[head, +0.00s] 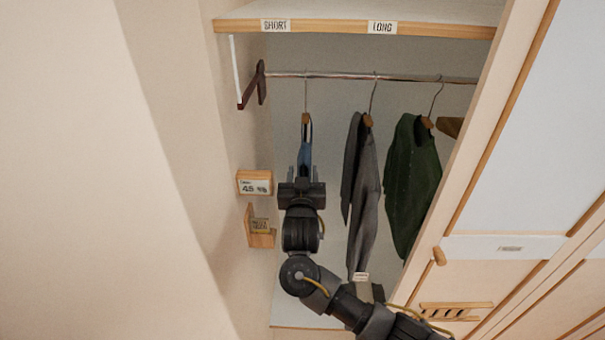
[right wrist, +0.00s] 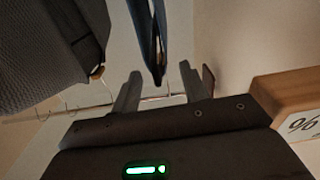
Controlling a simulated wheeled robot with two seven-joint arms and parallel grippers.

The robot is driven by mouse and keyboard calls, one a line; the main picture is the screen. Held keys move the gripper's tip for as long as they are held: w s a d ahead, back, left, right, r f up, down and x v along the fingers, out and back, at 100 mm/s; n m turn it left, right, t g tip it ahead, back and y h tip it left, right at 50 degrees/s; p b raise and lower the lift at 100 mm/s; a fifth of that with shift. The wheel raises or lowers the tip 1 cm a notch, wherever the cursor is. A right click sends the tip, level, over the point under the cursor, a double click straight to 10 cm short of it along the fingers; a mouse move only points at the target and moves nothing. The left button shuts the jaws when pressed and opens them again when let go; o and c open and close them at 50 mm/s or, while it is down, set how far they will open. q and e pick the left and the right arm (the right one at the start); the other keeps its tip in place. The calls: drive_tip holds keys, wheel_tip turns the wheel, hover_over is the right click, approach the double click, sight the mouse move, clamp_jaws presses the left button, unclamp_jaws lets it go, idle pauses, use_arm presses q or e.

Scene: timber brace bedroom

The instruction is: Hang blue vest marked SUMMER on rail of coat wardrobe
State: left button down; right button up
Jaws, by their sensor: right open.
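The blue vest (head: 305,152) is on a wooden hanger at the left part of the rail (head: 350,76) in the wardrobe. The hanger's thin hook reaches up to the rail; its seating is too small to tell. The vest is seen nearly edge-on, and its SUMMER mark does not show. My right gripper (head: 303,178) is just below and in front of the vest, hiding its lower part. In the right wrist view its fingers (right wrist: 158,88) are apart, with the vest (right wrist: 148,40) showing beyond the gap between them. My left gripper is in neither view.
A grey garment (head: 360,180) and a dark green one (head: 411,180) hang to the right. A shelf (head: 330,27) labelled SHORT and LONG is above. A small wooden sign (head: 254,183) and a holder (head: 260,232) are on the left wall. A door panel (head: 520,130) borders the right.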

drive_tip(key=shift+s, duration=0.45)
drive_tip(key=s, duration=0.6)
drive_tip(key=shift+s+p, duration=0.25)
drive_tip(key=shift+p, duration=0.2)
drive_tip(key=shift+d, duration=0.1)
